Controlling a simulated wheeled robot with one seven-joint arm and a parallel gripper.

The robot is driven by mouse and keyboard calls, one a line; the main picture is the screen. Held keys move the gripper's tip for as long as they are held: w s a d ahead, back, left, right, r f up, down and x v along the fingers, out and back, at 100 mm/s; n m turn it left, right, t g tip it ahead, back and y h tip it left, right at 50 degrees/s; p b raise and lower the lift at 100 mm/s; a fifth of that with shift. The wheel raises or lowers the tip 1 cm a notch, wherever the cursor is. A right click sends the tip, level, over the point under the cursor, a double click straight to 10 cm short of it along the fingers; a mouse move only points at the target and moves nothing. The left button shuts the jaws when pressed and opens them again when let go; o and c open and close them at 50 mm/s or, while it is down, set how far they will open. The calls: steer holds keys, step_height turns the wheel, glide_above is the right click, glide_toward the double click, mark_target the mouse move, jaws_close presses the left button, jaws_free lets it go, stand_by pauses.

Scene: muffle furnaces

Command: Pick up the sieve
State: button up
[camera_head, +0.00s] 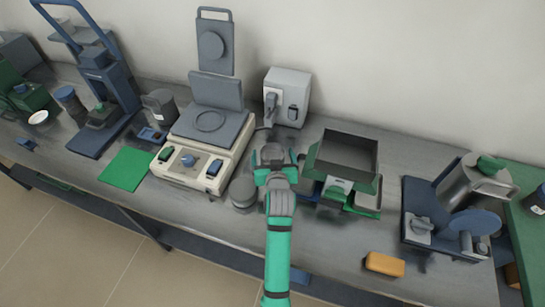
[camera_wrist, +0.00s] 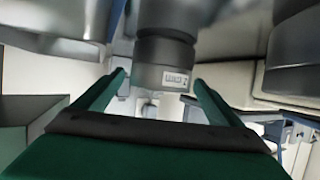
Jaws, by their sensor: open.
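A dark grey, round, stacked piece with a white label (camera_wrist: 178,80), which looks like the sieve, sits between the two green fingers in the wrist view. The label is too small to read surely. In the head view its grey top (camera_head: 272,153) shows just beyond my gripper (camera_head: 275,176), which hides its lower part. My gripper also shows in the wrist view (camera_wrist: 160,92), open, with a finger on either side of the piece. I cannot tell whether the fingers touch it. Another short grey round stack (camera_head: 243,192) stands close to the left of my gripper.
A beige device with a grey plate (camera_head: 190,160) stands to the left. A dark open-topped hopper on a green machine (camera_head: 345,160) is close on the right. A grey box (camera_head: 288,95) stands behind. An orange block (camera_head: 384,264) lies at the front right edge.

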steer(key=shift+w+f, duration=0.1)
steer(key=shift+w, duration=0.1)
steer(key=c, duration=1.2)
